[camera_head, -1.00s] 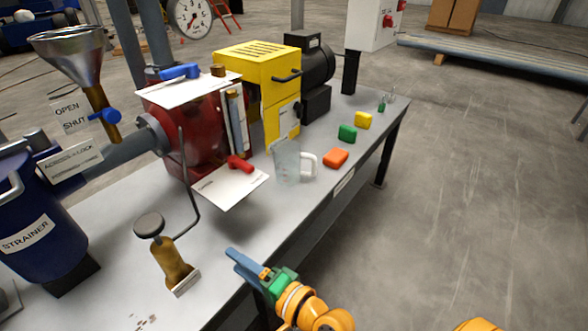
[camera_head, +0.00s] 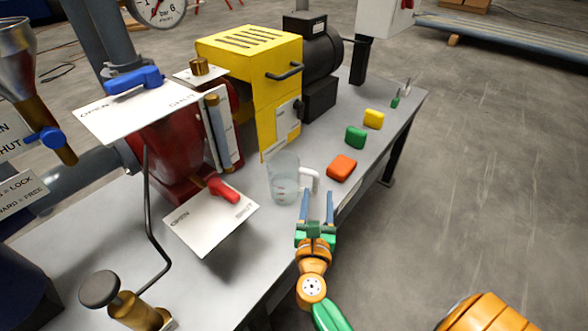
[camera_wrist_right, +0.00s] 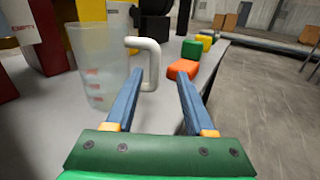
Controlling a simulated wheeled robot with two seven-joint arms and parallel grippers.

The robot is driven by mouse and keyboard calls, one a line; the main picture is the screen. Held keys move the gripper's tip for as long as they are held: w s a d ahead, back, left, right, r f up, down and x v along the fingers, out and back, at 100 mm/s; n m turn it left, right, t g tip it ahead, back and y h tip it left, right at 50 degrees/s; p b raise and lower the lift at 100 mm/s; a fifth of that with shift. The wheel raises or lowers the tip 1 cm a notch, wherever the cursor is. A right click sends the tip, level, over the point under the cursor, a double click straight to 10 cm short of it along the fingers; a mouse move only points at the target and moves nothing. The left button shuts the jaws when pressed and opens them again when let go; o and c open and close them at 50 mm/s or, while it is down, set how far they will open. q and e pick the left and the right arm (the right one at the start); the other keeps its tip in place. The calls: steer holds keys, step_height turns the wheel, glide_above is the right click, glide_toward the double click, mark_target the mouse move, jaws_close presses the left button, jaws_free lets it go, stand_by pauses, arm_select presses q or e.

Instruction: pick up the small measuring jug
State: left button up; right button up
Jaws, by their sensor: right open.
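The small measuring jug (camera_head: 284,180) is clear plastic with red marks and a white handle (camera_head: 312,180) on its right side. It stands upright on the grey bench. My right gripper (camera_head: 317,205) is open and empty, its blue fingers pointing at the handle from the front edge of the bench. In the right wrist view the jug (camera_wrist_right: 98,68) stands left of the fingers, and its white handle (camera_wrist_right: 148,62) shows just beyond the left fingertip. The space between the fingers is empty. My left gripper does not show.
An orange block (camera_head: 341,168), a green block (camera_head: 355,138) and a yellow block (camera_head: 373,119) lie right of the jug. Left of it are the red valve handle (camera_head: 222,190) with its white plate (camera_head: 195,226). The yellow machine (camera_head: 250,85) stands behind.

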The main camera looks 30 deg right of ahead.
mark_target(315, 184)
steer(key=x, duration=0.5)
steer(key=shift+w+a, duration=0.15)
steer(key=shift+w, duration=0.35)
steer(key=shift+s+r, duration=0.1)
steer(key=shift+c, duration=0.5)
jaws_close()
